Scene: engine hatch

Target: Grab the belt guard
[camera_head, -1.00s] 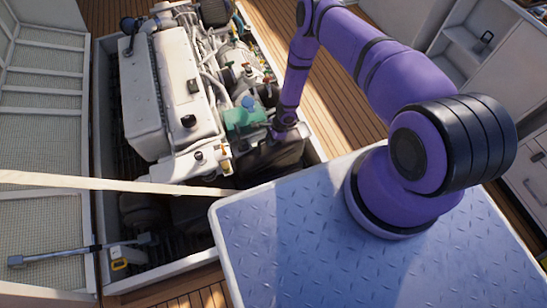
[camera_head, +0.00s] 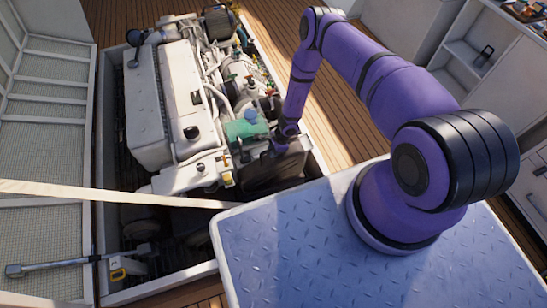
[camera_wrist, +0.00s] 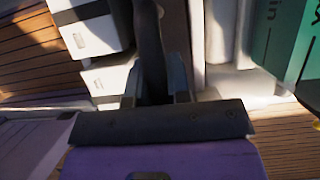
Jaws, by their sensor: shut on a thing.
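The belt guard appears to be the dark, flat-sided panel (camera_head: 276,170) at the near end of the white engine, in the head view. My gripper (camera_head: 279,147) is at its upper edge, just right of the green engine part. In the wrist view my gripper (camera_wrist: 156,88) is shut on a dark upright strip (camera_wrist: 150,42) between its two fingers, which I take to be part of the belt guard. Most of the guard is hidden from the wrist view. I cannot tell whether it is clear of the engine.
The engine (camera_head: 160,95) fills the open hatch, with hoses and the green part (camera_head: 243,130) close to my gripper. The hatch rim (camera_head: 316,150) is close on the right. A pale strap (camera_head: 110,193) crosses the near end. A grey-headed tool (camera_head: 55,265) lies at lower left.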

